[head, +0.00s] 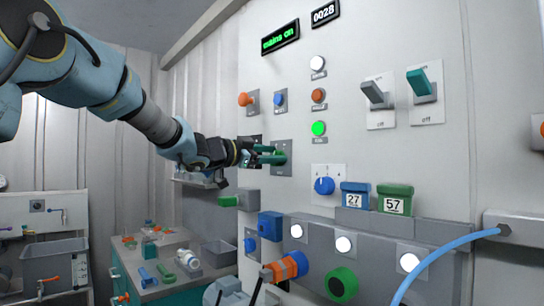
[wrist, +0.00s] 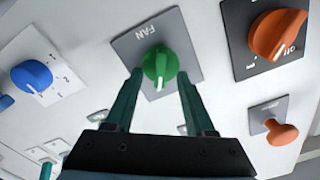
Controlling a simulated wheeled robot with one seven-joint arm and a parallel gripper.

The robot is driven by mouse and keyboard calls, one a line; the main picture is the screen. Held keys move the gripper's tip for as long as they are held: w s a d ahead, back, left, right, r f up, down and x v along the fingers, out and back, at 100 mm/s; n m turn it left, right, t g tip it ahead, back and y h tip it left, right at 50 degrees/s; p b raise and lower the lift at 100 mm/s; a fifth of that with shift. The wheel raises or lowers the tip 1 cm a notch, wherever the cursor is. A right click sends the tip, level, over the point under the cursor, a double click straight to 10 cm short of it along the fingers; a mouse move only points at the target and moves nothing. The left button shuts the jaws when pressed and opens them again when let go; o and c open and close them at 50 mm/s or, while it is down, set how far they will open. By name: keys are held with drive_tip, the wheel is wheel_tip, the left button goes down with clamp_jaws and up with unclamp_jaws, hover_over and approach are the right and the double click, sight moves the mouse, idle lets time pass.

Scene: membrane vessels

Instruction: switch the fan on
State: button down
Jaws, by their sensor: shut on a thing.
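The fan switch is a green rotary knob (wrist: 160,64) on a grey plate marked FAN (wrist: 148,30). In the head view the green knob (head: 281,157) is on the white panel, partly hidden by my fingers. A white mark on the knob points toward the bottom of the wrist view. My gripper (wrist: 161,78) is shut on the knob, with one green finger on each side. In the head view my gripper (head: 268,155) reaches the panel from the left.
In the wrist view an orange rotary knob (wrist: 278,34) and an orange push knob (wrist: 281,133) are on the right, a blue knob (wrist: 31,75) on the left. A green lit lamp (head: 319,128) is above right. A display (head: 280,38) reads "mains on". A blue hose (head: 440,250) crosses the lower right.

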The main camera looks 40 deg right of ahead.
drive_tip(key=shift+f, duration=0.1)
drive_tip(key=shift+c, duration=1.3)
unclamp_jaws()
drive_tip(key=a+b, duration=0.2)
drive_tip(key=a, duration=0.8)
drive_tip(key=shift+w+a+b, duration=0.3)
drive_tip(key=shift+a+b, duration=0.05)
drive_tip(key=shift+a, duration=0.05)
